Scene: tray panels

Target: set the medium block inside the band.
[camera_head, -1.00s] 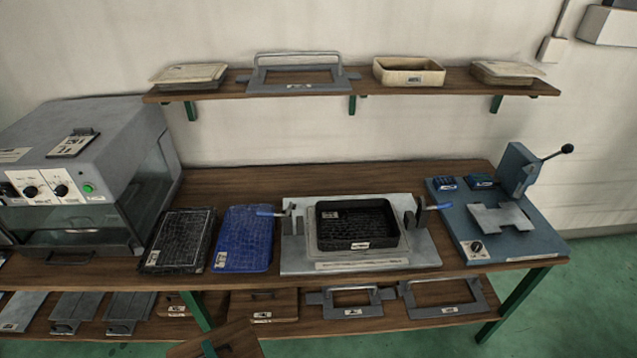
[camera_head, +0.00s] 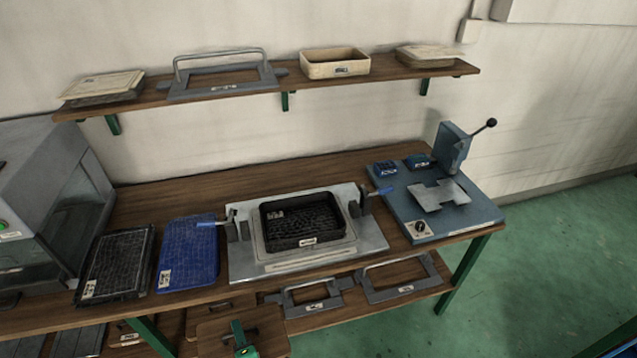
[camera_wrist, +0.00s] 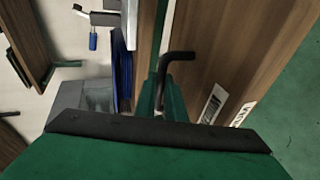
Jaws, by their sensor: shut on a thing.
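My gripper (camera_head: 240,338) is at the bottom of the head view, shut on the black handle of a flat wooden block (camera_head: 272,343). In the wrist view the dark bent handle (camera_wrist: 178,56) stands at the green fingers, with wood (camera_wrist: 235,50) beside it. The held block is in front of the lower shelf, below the tabletop. I cannot read its size label. A black rectangular rim (camera_head: 308,241), which may be the band, sits on a grey plate on the table, with a dark textured floor inside it. It is well above and right of my gripper.
Blue-handled clamps (camera_head: 232,228) (camera_head: 362,203) flank the rim. A blue panel (camera_head: 187,262) and a black panel (camera_head: 117,265) lie to its left, a blue press base (camera_head: 455,220) to its right. Grey handled frames (camera_head: 312,300) (camera_head: 398,279) stand on the lower shelf.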

